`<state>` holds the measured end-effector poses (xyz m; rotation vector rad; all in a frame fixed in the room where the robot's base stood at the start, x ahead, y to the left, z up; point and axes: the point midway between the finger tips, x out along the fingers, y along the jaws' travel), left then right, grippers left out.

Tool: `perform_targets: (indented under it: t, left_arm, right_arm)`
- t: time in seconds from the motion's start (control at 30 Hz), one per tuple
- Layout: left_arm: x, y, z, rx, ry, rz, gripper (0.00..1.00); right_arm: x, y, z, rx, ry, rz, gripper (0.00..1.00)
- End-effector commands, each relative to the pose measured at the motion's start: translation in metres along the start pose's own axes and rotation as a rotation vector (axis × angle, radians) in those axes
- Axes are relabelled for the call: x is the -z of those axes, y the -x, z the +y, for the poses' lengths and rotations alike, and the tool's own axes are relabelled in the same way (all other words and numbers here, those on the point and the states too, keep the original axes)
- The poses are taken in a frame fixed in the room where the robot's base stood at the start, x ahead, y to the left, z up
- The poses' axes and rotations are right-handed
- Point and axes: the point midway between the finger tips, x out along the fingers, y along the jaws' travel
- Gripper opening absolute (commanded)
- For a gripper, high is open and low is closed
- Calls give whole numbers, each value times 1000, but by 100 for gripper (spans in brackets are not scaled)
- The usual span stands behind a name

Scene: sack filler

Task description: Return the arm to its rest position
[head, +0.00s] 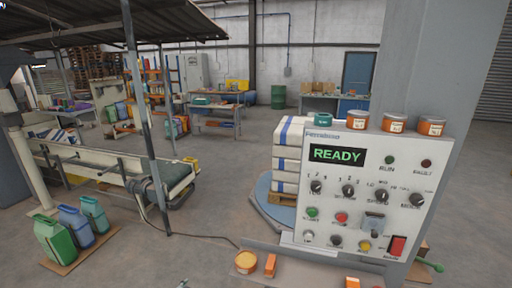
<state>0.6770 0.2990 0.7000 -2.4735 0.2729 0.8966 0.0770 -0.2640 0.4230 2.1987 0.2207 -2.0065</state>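Neither of my grippers and no clear part of my arms shows in the head view. The control panel (357,190) stands at the right, a pale box with knobs, buttons and a lit display (337,155) that reads READY in green. The RUN lamp (389,160) and FAULT lamp (426,163) look dark. A red switch (397,246) sits at the panel's lower right.
Jars (394,122) stand on the panel's top edge. An orange-lidded tub (246,262) and an orange block (270,265) lie below it. Stacked sacks (287,155) stand behind. A conveyor (100,165) and jugs (70,225) are left. Open floor lies between.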

Motion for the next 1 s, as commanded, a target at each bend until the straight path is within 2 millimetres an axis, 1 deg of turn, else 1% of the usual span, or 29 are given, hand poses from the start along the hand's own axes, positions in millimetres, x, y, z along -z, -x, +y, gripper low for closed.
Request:
perform_targets:
  t: [0.03,0.1,0.17,0.2,0.27,0.3,0.37,0.4,0.47,0.5,0.57,0.6,0.67,0.7,0.8,0.87,0.9,1.0]
  left_arm:
    - [-24,0,10,-9,18,-32,52]
    - [-54,1,22,-18,40,-72,52]
    - [-80,4,32,-25,59,-108,52]
    - [-97,6,40,-31,71,-130,52]
    - [-122,10,51,-39,89,-164,52]
    - [-138,13,59,-45,101,-186,52]
    - [-163,18,71,-54,118,-219,52]
    - [-179,22,80,-60,129,-242,52]
    - [-202,29,93,-69,145,-274,52]
    - [-218,34,103,-76,156,-295,52]
    - [-241,42,116,-85,172,-327,52]
    - [-256,48,125,-91,181,-348,52]
    - [-277,58,140,-102,197,-378,52]
    - [-291,65,150,-109,207,-398,52]
    - [-324,84,176,-126,232,-445,52]
    - [-343,96,192,-138,247,-472,52]
    - [-356,104,204,-146,256,-490,52]
    - [-384,127,232,-166,279,-532,52]
  right_arm:
    - [0,-1,0,0,0,0,40]
    - [0,-2,0,0,0,0,40]
    - [0,-3,0,0,0,0,40]
    - [0,-4,0,0,0,0,40]
    - [0,-4,0,0,0,0,40]
    - [0,-5,0,0,0,0,40]
    - [0,-6,0,0,0,0,40]
    - [-1,-6,0,0,0,0,40]
    - [-1,-7,0,0,0,0,40]
    - [-1,-8,0,-1,0,0,40]
    - [-1,-9,0,0,0,0,40]
    - [-1,-9,0,0,0,0,40]
    - [-1,-10,0,-1,0,0,40]
    - [-1,-11,0,0,0,0,40]
    - [-1,-13,0,0,0,0,40]
    - [-1,-14,0,0,0,0,40]
    - [-1,-15,0,0,0,0,40]
    - [-1,-17,0,0,0,0,40]
